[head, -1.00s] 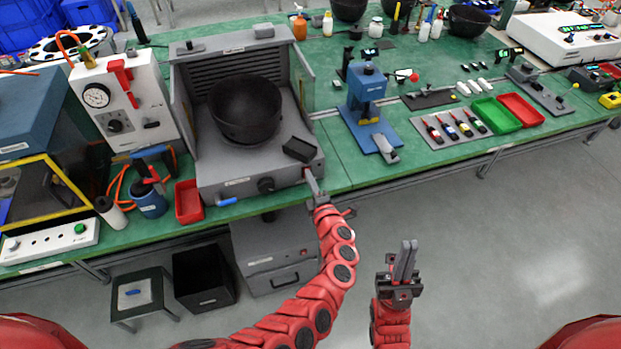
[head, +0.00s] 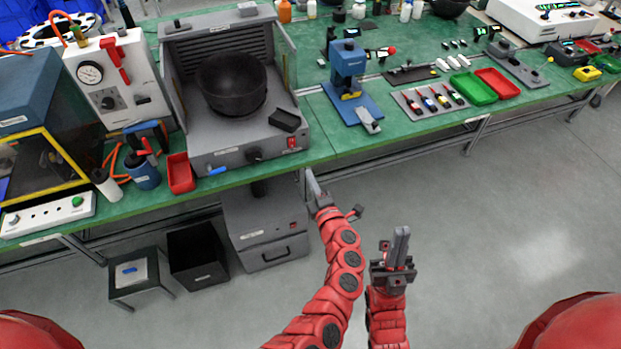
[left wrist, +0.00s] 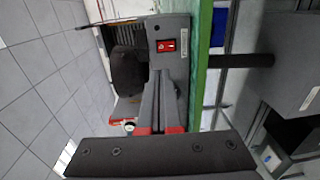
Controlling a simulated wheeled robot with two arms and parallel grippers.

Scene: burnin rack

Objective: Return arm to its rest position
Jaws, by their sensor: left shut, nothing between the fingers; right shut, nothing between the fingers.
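My left gripper (head: 315,188) is shut and empty. In the head view it shows just off the front edge of the green bench, below and right of the grey machine (head: 215,165) with the black bowl. In the left wrist view its shut fingers (left wrist: 168,100) point toward that machine, whose red switch (left wrist: 166,46) shows beyond the fingertips. The red switch also shows in the head view (head: 291,143), clear of the gripper. My right gripper (head: 399,245) is shut and empty, pointing up over the open floor, to the right of the left arm.
The green bench (head: 330,150) runs across the view, with a blue press (head: 348,70) on it. Below stand a grey cabinet (head: 265,228), a black bin (head: 197,255) and a small stool (head: 137,274). The floor (head: 510,220) on the right is clear.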

